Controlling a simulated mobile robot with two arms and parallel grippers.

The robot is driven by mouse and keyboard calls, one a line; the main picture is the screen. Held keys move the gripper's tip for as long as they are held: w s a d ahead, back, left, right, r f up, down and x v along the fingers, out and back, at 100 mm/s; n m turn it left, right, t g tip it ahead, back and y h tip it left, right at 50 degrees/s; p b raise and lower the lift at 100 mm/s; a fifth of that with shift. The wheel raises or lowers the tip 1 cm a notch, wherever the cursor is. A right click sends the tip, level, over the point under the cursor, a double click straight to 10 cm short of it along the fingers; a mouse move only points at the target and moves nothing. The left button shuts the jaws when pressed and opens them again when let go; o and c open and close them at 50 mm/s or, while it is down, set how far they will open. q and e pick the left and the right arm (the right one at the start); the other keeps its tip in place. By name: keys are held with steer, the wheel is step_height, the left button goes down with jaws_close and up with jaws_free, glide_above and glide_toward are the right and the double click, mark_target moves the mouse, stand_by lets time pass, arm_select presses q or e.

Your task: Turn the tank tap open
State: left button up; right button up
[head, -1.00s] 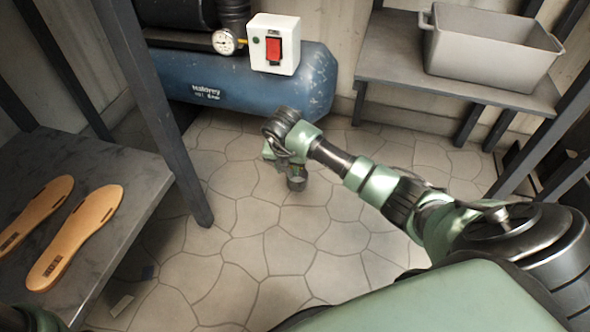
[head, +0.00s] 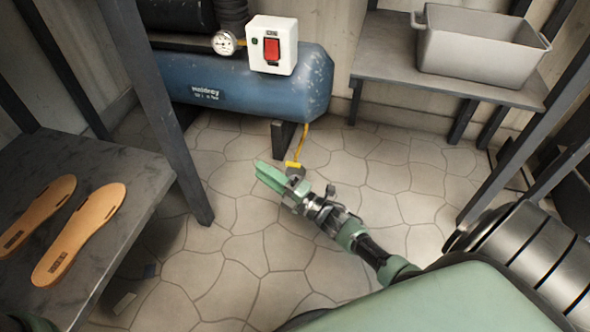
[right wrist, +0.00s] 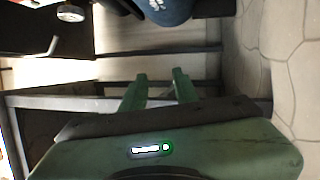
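The blue tank (head: 262,92) stands at the back of the head view. A thin yellow pipe (head: 301,142) comes down from its right end to a yellow bar (head: 293,165) near the floor, which looks like the tap's lever. Part of the tap is hidden behind my right gripper (head: 267,176). That gripper is low and just in front of the tap, fingers pointing left; I cannot tell if it touches. In the right wrist view the two green fingers (right wrist: 160,82) are apart with nothing between them. The tank's end (right wrist: 165,9) shows at the top there.
A white switch box (head: 272,45) and a gauge (head: 225,43) sit on the tank. A grey crate (head: 480,75) stands on a bench at right. Two tan soles (head: 80,232) lie on the left table, beside a dark post (head: 150,105).

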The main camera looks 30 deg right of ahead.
mark_target(295, 167)
steer(key=s+d+f+m+h, duration=0.4)
steer(key=d+f+m+h, duration=0.2)
steer(key=d+f+h, duration=0.4)
steer(key=w+d+r+g+b, duration=0.1)
steer(key=w+b, duration=0.4)
steer(key=w, duration=0.2)
steer(key=shift+d+r+y, duration=0.2)
steer(key=shift+d+y, duration=0.2)
jaws_close()
